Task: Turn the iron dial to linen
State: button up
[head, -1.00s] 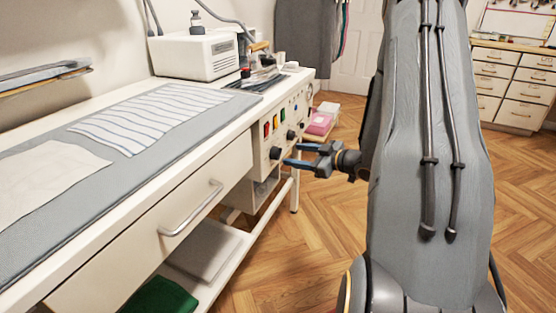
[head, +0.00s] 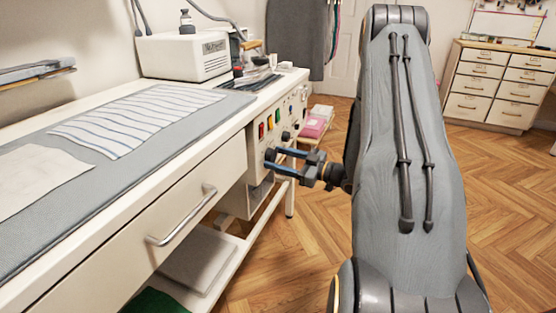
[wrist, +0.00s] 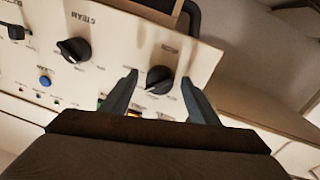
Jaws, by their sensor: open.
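The iron's control panel (head: 256,150) is on the front of the table, right of the drawer. In the wrist view a black dial (wrist: 159,79) with a pale pointer line sits between my two fingers; its small label is unreadable. A second black dial (wrist: 74,50), marked STEAM, is to its left. My gripper (head: 273,159) is open, with its blue fingers at the panel's near end. In the wrist view the fingertips (wrist: 160,80) flank the dial with a gap showing on each side. The fingers partly hide the near dial in the head view.
Coloured switches (head: 270,122) and a blue button (wrist: 45,81) are on the panel. A drawer handle (head: 182,217) sticks out at the left. A white steam unit (head: 185,56) and striped cloth (head: 135,120) are on the table. Floor to the right is open.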

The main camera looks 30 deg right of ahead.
jog(key=shift+w+a, duration=0.1)
jog(key=c, duration=1)
jog(key=shift+c, duration=0.2)
jog(key=shift+m+p, duration=0.3)
jog(key=shift+p, duration=0.05)
jog(key=m+p, duration=0.7)
jog(key=m, duration=0.1)
jog(key=shift+r+g+p, duration=0.15)
jog(key=shift+g+p, duration=0.15)
jog(key=shift+g, duration=0.1)
jog(key=o, duration=1)
